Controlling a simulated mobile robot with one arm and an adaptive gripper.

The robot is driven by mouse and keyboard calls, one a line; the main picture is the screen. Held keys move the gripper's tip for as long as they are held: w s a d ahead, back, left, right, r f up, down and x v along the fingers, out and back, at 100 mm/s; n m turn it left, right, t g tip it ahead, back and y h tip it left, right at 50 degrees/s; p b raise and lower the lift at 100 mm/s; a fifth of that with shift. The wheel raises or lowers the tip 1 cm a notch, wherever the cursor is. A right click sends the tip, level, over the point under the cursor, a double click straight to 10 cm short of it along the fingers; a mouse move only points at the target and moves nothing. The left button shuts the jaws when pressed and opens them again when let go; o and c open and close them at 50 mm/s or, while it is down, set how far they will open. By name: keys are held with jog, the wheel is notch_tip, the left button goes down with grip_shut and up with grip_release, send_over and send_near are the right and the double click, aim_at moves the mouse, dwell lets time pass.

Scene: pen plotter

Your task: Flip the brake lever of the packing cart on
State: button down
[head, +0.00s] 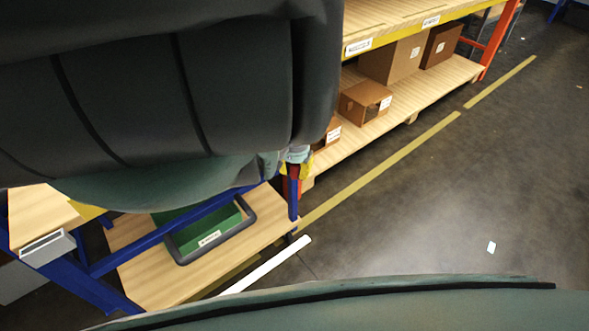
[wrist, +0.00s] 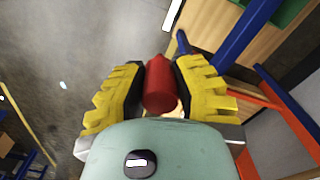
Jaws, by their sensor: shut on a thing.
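A red, rounded, cylinder-shaped handle (wrist: 160,88), apparently the brake lever's grip, sits between the yellow ribbed fingers of my gripper (wrist: 166,76) in the wrist view. The fingers are shut on it from both sides. In the head view my gripper (head: 295,170) shows only as small yellow and red patches beside a blue post, mostly covered by my arm. The blue-framed cart (head: 93,287) with wooden shelves is at lower left. The lever's base and pivot are hidden, so its position cannot be told.
A green crate (head: 207,232) with a dark rim lies on the cart's lower shelf. A rack (head: 440,80) with cardboard boxes (head: 365,101) stands behind. A white bar (head: 265,265) is near the cart's front. The floor to the right is open, with a small white scrap (head: 491,247).

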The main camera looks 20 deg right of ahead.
jog(key=w+d+n+b, duration=0.3)
jog(key=d+n+b, duration=0.6)
jog(key=n, duration=0.2)
jog(key=shift+f+b, duration=0.15)
jog(key=shift+b, duration=0.25)
dwell(0.5)
dwell(0.4)
jog(key=c, duration=0.7)
grip_release()
jog(key=shift+w, duration=0.1)
jog(key=shift+w+a+r, duration=0.1)
jog(key=shift+r, duration=6)
